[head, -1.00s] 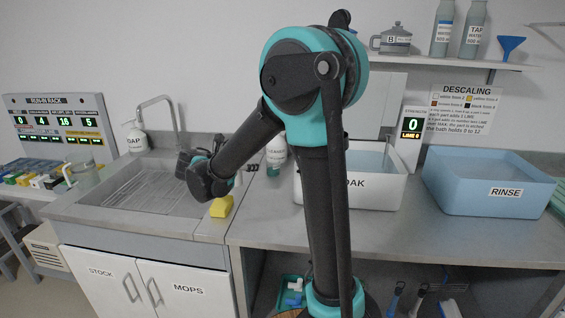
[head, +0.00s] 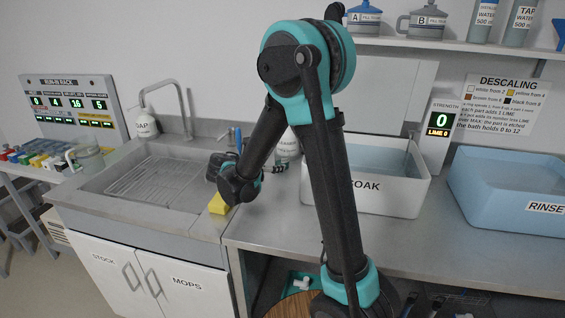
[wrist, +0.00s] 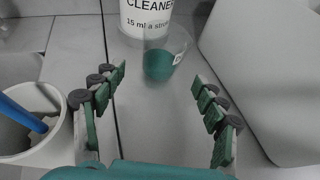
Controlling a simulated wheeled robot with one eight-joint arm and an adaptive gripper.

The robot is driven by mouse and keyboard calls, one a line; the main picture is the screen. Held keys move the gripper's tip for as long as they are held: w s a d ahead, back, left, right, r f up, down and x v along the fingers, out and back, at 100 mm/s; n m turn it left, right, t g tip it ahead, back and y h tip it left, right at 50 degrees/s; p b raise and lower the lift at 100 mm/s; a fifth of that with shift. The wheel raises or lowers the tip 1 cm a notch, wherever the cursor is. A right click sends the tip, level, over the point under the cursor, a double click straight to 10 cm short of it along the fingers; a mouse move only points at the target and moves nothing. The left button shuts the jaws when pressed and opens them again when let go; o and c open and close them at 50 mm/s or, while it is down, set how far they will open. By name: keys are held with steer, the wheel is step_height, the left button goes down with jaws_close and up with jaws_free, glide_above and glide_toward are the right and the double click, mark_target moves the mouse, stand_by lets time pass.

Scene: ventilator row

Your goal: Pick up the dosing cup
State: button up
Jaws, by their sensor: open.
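The dosing cup (wrist: 166,55) is a small clear cup, teal in its lower part, standing on the grey counter in the wrist view. It stands close in front of the white cleaner bottle (wrist: 140,18). My gripper (wrist: 158,78) is open and empty, one finger to each side, with the cup just beyond and between the fingertips. In the head view the cleaner bottle (head: 287,150) stands left of the soak bath; my arm covers much of that spot and I cannot make out the cup there.
A white pot (wrist: 60,140) with a blue handle in it stands close to my left finger. The soak bath (head: 395,190) is right of the arm. A yellow sponge (head: 217,205) lies by the sink (head: 150,205). Bare counter lies between my fingers.

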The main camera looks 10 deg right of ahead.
mark_target(278, 163)
steer(key=shift+x, duration=3.75)
steer(key=shift+f, duration=0.15)
steer(key=shift+s, duration=0.1)
steer(key=shift+c, duration=0.6)
steer(key=c, duration=1.3)
steer(key=shift+r, duration=1.85)
steer(key=s+a, duration=1.2)
steer(key=shift+s+a+f, duration=0.1)
steer(key=shift+s+a, duration=0.15)
steer(key=shift+s, duration=0.1)
